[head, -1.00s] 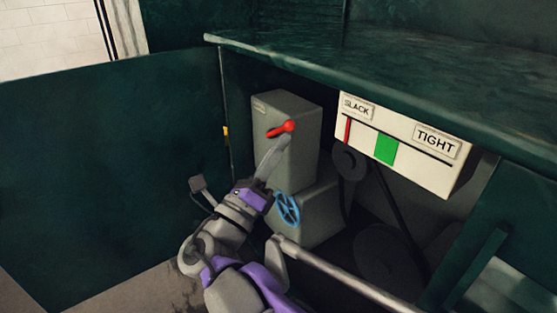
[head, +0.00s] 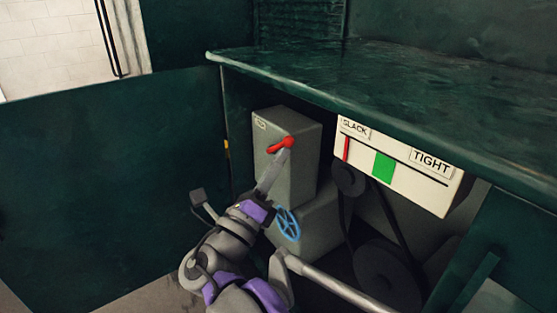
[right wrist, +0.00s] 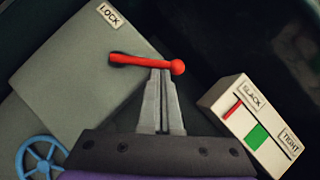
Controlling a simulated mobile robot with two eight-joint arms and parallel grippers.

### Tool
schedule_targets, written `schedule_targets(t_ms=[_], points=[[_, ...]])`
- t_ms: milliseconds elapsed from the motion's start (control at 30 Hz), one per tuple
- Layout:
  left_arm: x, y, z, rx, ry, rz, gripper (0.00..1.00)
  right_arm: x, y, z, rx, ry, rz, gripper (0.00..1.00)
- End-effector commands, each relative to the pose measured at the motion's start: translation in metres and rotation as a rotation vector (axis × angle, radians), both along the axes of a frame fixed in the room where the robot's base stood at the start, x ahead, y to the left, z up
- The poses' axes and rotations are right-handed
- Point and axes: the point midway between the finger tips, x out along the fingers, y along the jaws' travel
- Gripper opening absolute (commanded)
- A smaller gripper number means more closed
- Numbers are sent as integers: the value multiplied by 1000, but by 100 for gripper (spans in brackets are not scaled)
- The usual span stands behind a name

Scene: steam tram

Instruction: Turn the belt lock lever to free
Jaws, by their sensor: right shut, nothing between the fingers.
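The red belt lock lever (head: 281,145) is on the front of a grey box (head: 291,178) under the green counter. It has a ball knob at its right end. In the right wrist view the lever (right wrist: 146,62) lies nearly level, knob to the right, under a LOCK plate (right wrist: 110,14). My right gripper (head: 283,153) is shut and empty. Its fingertips, also in the right wrist view (right wrist: 160,74), are at the lever near the knob, just below it in the picture. I cannot tell whether they touch it. My left gripper is not in view.
A blue handwheel (head: 288,223) sits below the box. A white SLACK–TIGHT gauge (head: 407,190), with a red pointer near SLACK and a green band, hangs to the right. Black pulleys and a belt (head: 385,275) are below it. The green counter (head: 400,90) overhangs everything.

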Motion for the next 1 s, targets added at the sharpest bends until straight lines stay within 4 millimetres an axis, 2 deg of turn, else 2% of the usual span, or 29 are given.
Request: schedule_targets(t_ms=[300,500,1000], points=[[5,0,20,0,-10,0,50,2,2,13,-82,111,1,0],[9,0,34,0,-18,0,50,6,4,21,-86,115,1,0],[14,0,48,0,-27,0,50,12,9,30,-85,114,0,0]])
